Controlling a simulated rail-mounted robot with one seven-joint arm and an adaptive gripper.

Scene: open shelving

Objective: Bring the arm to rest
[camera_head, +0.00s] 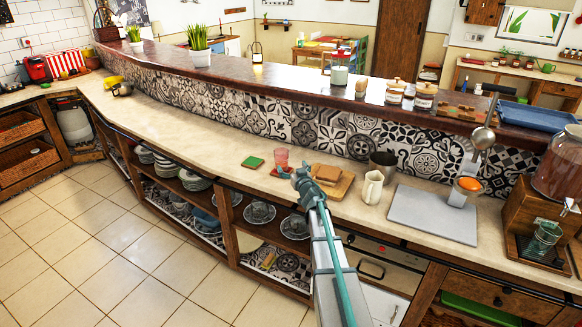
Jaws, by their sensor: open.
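My arm reaches up from the lower middle of the head view, over the front edge of the long counter (225,142). My gripper (297,172) is at its far end, small in the picture, open, with nothing visible held in it. My arm hides part of the shelving and drawers below.
A cream jug (372,188), a dark metal cup (383,163) and a grey slab (420,213) stand to the right. Open shelves with plates (193,181) and glass bowls (259,213) are below. The tiled floor (90,240) is clear.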

